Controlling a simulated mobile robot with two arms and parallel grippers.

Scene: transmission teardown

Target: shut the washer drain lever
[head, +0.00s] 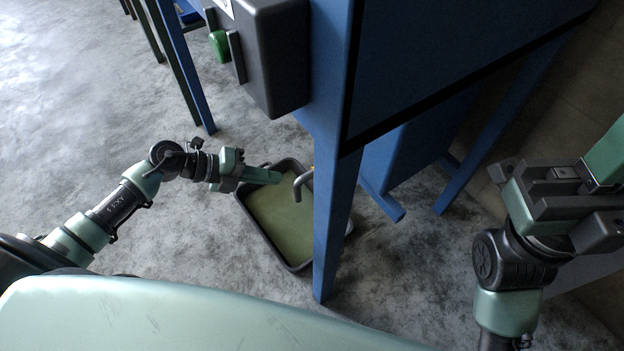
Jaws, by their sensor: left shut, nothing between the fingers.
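The washer is the blue cabinet (440,60) on blue legs. A grey bent drain spout (301,184) comes out from behind its front leg, over a dark tray (293,268) with a green-brown inside. A tiny yellowish bit (311,169) shows at the leg beside the spout; I cannot tell whether it is the lever. The rest of the drain is hidden by the leg. My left gripper (277,177) is shut and empty, its tips above the tray just left of the spout. My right gripper (607,160) is at the right edge, away from the drain, its tips cut off.
The blue front leg (335,220) stands close to the right of the spout. The grey floor at left is open.

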